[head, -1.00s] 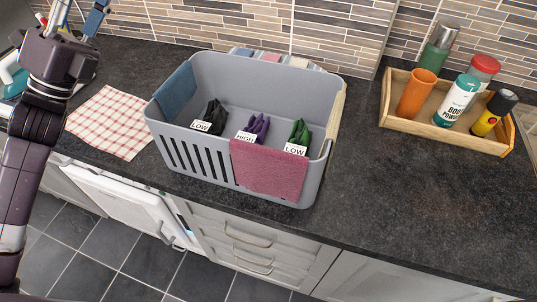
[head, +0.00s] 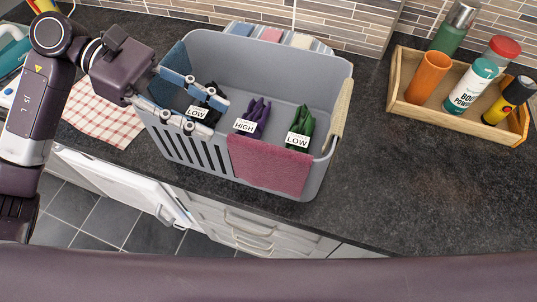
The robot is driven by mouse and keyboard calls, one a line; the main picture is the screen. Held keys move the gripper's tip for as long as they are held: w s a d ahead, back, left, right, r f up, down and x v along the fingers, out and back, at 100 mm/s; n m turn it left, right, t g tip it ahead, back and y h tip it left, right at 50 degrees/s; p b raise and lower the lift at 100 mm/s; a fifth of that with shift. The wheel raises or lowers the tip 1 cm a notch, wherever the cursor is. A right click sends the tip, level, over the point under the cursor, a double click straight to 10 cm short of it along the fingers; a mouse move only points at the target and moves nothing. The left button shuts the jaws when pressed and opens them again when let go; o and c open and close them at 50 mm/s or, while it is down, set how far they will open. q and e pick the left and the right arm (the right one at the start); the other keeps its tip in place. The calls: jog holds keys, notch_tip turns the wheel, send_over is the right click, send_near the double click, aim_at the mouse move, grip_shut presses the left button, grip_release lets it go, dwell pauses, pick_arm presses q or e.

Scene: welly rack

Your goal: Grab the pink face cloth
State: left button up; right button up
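The pink face cloth (head: 268,165) hangs over the front rim of the grey basket (head: 305,70), toward its right end. My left gripper (head: 222,114) reaches in from the left over the basket's left front part. Its fingers are spread apart, with nothing held between them. They are in front of the black gloves (head: 212,97) and to the left of the pink cloth, apart from it. The gripper partly hides the black gloves and a blue cloth (head: 172,64) on the left rim. My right gripper is not in view.
Purple gloves (head: 259,111) and green gloves (head: 300,121) with white labels stand in the basket. A cream cloth (head: 342,112) hangs on its right rim. A checked cloth (head: 100,112) lies at left. A wooden tray (head: 460,124) of bottles stands at right; the counter between is clear.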

aim_at(264, 144)
pick_arm(q)
jog(key=x, duration=0.1)
jog(key=p+x, duration=0.1)
jog(key=x, duration=0.1)
jog(key=p+x, duration=0.1)
jog(key=shift+s+d+r, duration=0.15)
jog(key=shift+d+r, duration=0.05)
jog(key=shift+d, duration=0.05)
jog(key=shift+s+d+f, duration=0.1)
jog(key=shift+d+f, duration=0.15)
jog(key=shift+d, duration=0.2)
jog(key=shift+s+d+p, duration=0.1)
jog(key=shift+d+p, duration=0.15)
jog(key=shift+p, duration=0.3)
jog(key=p+x, duration=0.2)
jog(key=x, duration=0.2)
jog(key=shift+s+p, duration=0.1)
jog(key=shift+p, duration=0.2)
jog(key=shift+d+f, duration=0.15)
jog(key=shift+d, duration=0.05)
jog(key=shift+f, duration=0.1)
jog(key=shift+c, duration=0.7)
grip_shut()
